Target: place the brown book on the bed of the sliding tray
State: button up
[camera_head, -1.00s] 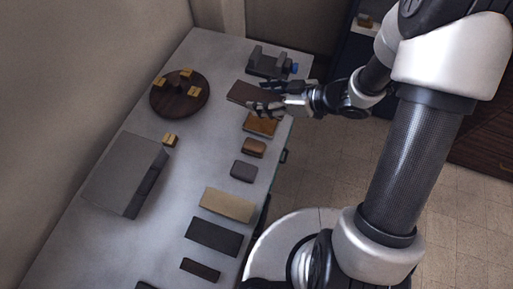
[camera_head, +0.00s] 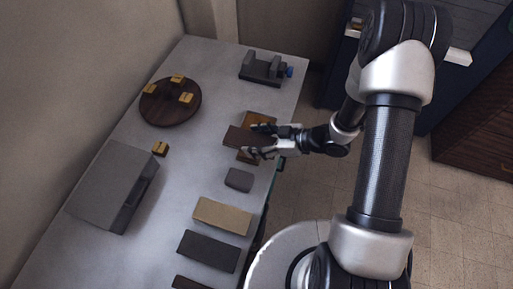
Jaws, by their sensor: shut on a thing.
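My gripper (camera_head: 257,141) is shut on a flat dark brown book (camera_head: 236,137), whose left part sticks out beyond the fingers. The book is over an orange-brown flat piece (camera_head: 262,119) near the right edge of the grey table; I cannot tell whether they touch. A dark blue unit (camera_head: 338,82) with a grey slatted surface (camera_head: 482,22) and white end pieces stands at the upper right, partly behind my arm. It may be the sliding tray, but I cannot tell for sure.
The grey table (camera_head: 95,257) carries a round dark board (camera_head: 165,112) with small tan blocks, a grey box (camera_head: 105,185), a grey vise-like fixture (camera_head: 262,66), and several flat blocks along its right edge. Bare floor (camera_head: 300,190) lies right of the table.

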jog(key=shift+f+b, duration=0.6)
jog(key=shift+f, duration=1.35)
jog(key=shift+f, duration=0.1)
jog(key=shift+f+b, duration=0.4)
jog(key=shift+f, duration=0.15)
jog(key=o, duration=1.2)
jog(key=shift+c, duration=0.2)
